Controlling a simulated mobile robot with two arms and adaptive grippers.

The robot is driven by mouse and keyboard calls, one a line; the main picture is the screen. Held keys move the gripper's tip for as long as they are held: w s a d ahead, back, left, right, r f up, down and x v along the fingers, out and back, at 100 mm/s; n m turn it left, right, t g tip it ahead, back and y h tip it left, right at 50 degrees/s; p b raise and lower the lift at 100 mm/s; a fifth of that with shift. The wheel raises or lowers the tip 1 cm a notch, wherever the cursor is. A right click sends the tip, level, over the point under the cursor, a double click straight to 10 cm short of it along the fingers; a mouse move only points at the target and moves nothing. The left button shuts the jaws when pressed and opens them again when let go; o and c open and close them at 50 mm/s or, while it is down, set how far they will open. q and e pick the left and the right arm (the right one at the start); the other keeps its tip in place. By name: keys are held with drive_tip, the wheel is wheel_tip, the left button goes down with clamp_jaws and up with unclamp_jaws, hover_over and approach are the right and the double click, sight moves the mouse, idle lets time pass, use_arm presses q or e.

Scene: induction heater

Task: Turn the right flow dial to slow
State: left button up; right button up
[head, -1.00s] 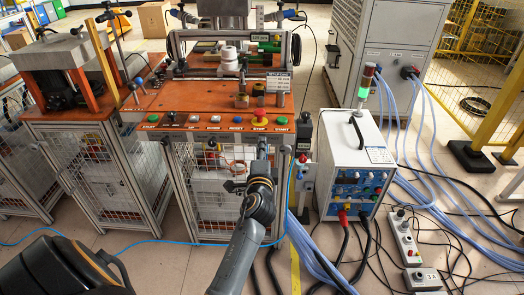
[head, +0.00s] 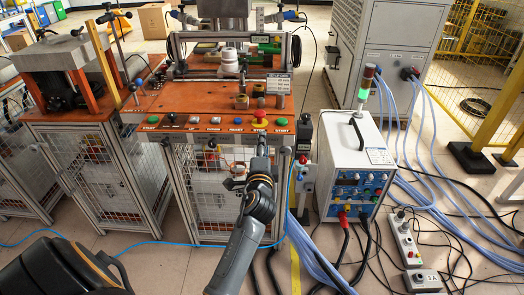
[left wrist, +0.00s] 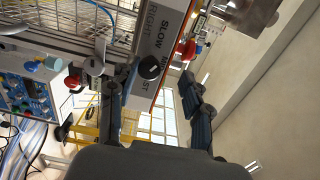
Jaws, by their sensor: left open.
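The right flow dial (left wrist: 150,67) is a round black knob on a pale panel (left wrist: 164,40) in the left wrist view. The panel reads RIGHT and SLOW, with a word ending in ST partly hidden by a finger. A small pale mark shows on the knob, but its direction is too small to tell. My left gripper (left wrist: 158,82) is open, with one dark finger on each side of the dial in the picture. Contact with the knob cannot be told. In the head view, my left gripper (head: 262,148) is at the front edge of the orange bench, and the dial cannot be made out. My right gripper is out of view.
The orange bench (head: 185,102) has a row of buttons on its front edge, including a red stop button (head: 259,115). A white power unit (head: 345,150) with a blue front stands to the right. Cables cover the floor beside it.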

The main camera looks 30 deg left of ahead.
use_arm(q)
drive_tip(key=o, duration=0.5)
drive_tip(key=r, duration=0.2)
drive_tip(key=w+r, duration=0.1)
drive_tip(key=r, duration=0.4)
drive_tip(key=shift+w+a+r, duration=0.15)
drive_tip(key=shift+w+a, duration=0.1)
drive_tip(key=shift+a, duration=0.15)
drive_tip(key=shift+s+r, duration=0.15)
drive_tip(key=shift+r, duration=0.45)
drive_tip(key=shift+g+h, duration=0.3)
drive_tip(key=shift+g, duration=0.1)
drive_tip(key=f, duration=0.4)
drive_tip(key=shift+w+f, duration=0.25)
drive_tip(key=shift+f, duration=0.05)
drive_tip(key=shift+s+d+r, duration=0.15)
drive_tip(key=shift+s+r, duration=0.15)
drive_tip(key=shift+c, duration=0.9)
drive_tip(key=shift+s+d, duration=0.2)
drive_tip(key=shift+s, duration=0.05)
drive_tip(key=shift+c, duration=0.8)
drive_tip(key=shift+s+p, duration=0.2)
drive_tip(key=shift+p, duration=0.1)
drive_tip(key=shift+c, duration=0.3)
drive_tip(key=shift+v, duration=1.2)
drive_tip(key=shift+c, duration=0.5)
drive_tip(key=f+v, duration=0.1)
drive_tip(key=v, duration=1.2)
drive_tip(key=shift+f+p, duration=0.45)
